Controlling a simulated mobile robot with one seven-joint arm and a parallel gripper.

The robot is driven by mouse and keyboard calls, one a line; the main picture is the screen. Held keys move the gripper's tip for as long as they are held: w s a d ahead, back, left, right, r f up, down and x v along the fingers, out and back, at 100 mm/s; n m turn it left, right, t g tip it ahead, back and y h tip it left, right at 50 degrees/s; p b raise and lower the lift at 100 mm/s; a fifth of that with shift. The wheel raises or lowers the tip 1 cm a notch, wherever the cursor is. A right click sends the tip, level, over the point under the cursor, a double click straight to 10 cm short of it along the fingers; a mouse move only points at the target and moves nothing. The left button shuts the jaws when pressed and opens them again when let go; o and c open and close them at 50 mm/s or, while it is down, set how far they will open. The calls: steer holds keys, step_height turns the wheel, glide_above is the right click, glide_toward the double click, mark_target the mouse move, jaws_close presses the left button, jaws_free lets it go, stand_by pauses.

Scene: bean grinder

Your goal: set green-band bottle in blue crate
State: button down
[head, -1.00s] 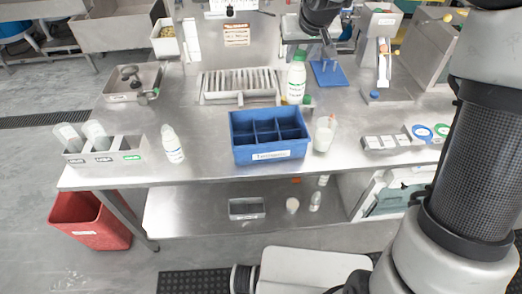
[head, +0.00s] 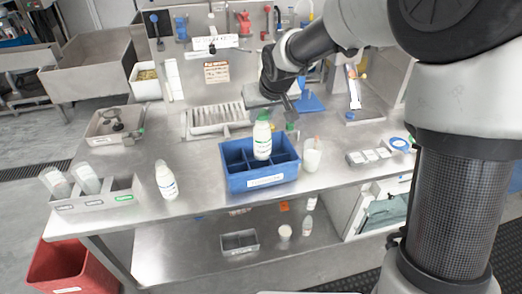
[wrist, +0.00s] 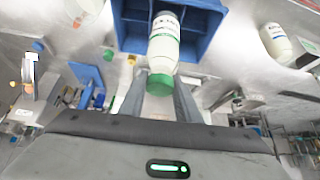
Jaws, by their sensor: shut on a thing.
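The green-band bottle (head: 262,140) is white with a green label band and a green cap. In the head view it stands about upright over the middle of the blue crate (head: 265,182), its lower end against the divided compartments. I cannot tell whether its base touches the crate floor. My gripper (head: 272,114) is at the cap from behind and right. In the wrist view the gripper fingers (wrist: 160,98) are on either side of the green cap, shut on the bottle (wrist: 164,42), with the crate (wrist: 131,38) beyond its base.
A white beaker (head: 311,155) stands close at the crate's right. Another white bottle (head: 166,180) stands to its left, near a grey tray (head: 123,190) with bottles. A white drip rack (head: 218,118) lies behind. Clear steel table lies between that bottle and the crate.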

mark_target(262, 143)
step_height(262, 143, down, 11)
steer(key=shift+r+b, duration=0.1)
steer(key=shift+b, duration=0.6)
steer(key=shift+f, duration=0.25)
steer(key=c, duration=1.3)
jaws_free()
steer(key=shift+r, duration=0.1)
steer(key=shift+r, duration=0.3)
steer(key=p+v, duration=0.2)
steer(key=v, duration=0.9)
steer(key=shift+s+r, duration=0.3)
steer(key=shift+d, duration=0.1)
